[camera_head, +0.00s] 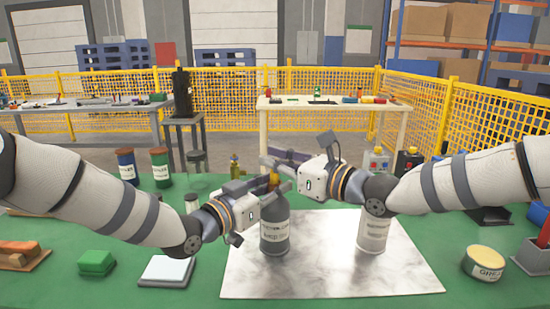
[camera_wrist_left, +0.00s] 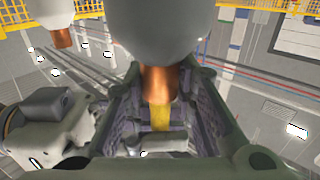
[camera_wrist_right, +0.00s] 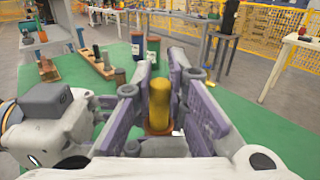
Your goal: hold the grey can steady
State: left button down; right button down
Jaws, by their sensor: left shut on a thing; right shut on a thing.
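The grey can (camera_head: 274,232) stands upright on a marble-patterned board. My left gripper (camera_head: 275,199) is shut on it near its top; the can's rounded shoulder (camera_wrist_left: 170,30) and copper-coloured neck (camera_wrist_left: 158,84) show in the left wrist view, which is upside down. A yellow top piece (camera_head: 273,180) sits above the neck. My right gripper (camera_head: 277,172) is above the left one and shut on this yellow piece, which stands between the purple fingers in the right wrist view (camera_wrist_right: 159,98). The exact finger contacts are partly hidden.
A pale can (camera_head: 372,235) stands to the right on the marble board (camera_head: 320,285), partly behind my right arm. A green block (camera_head: 96,263) and a white-topped pad (camera_head: 167,270) lie left. The board's front is clear.

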jog(key=shift+f, duration=0.85)
jog(key=c, duration=1.5)
grip_release()
jog(key=shift+f, duration=0.15)
jog(key=shift+d, duration=0.1)
jog(key=v, duration=1.1)
jog(key=shift+s+d+r, duration=0.25)
jog(key=shift+s+r, duration=0.05)
jog(key=shift+s, duration=0.05)
pick_arm(q)
jog(key=c, duration=1.3)
grip_release()
jog(key=shift+o, duration=0.3)
